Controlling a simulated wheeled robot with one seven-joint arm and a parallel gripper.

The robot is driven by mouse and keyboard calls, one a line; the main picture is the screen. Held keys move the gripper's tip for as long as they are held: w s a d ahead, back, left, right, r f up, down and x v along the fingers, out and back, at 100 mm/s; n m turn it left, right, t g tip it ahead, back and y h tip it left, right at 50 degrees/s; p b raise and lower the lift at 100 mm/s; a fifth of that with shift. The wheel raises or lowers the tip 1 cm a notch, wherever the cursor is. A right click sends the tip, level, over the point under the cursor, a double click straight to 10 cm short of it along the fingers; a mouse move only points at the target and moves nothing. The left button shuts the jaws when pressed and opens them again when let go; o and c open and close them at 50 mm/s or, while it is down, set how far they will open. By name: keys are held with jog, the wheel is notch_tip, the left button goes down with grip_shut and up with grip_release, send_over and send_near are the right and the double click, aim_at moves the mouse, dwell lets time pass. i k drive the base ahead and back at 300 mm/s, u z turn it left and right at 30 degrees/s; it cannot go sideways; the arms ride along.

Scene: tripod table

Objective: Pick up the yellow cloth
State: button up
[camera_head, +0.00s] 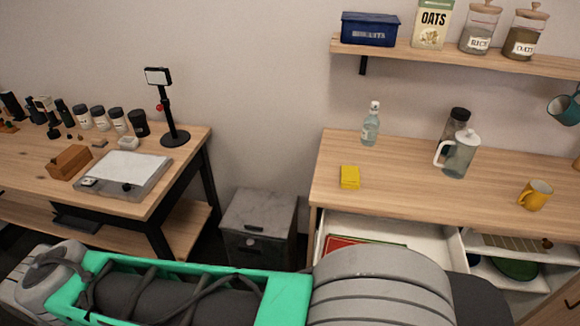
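A small folded yellow cloth (350,177) lies flat on the wooden counter (400,190) on the right, near the counter's left end and front edge. Nothing covers it. My arm spans the bottom of the head view in front of the counter, as a green and grey link. My gripper is not in view, so I cannot see where it is relative to the cloth.
A clear bottle (370,125) stands behind the cloth. A glass pitcher (460,155) and a yellow mug (535,195) stand to its right. Below it, a drawer (440,250) is open. A grey cabinet (258,228) stands left of the counter, beside a crowded table (190,150).

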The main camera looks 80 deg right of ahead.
aim_at(350, 179)
jog(key=i, duration=0.95)
jog(key=z, duration=3.05)
jog(key=i, duration=0.5)
jog(key=u, duration=0.05)
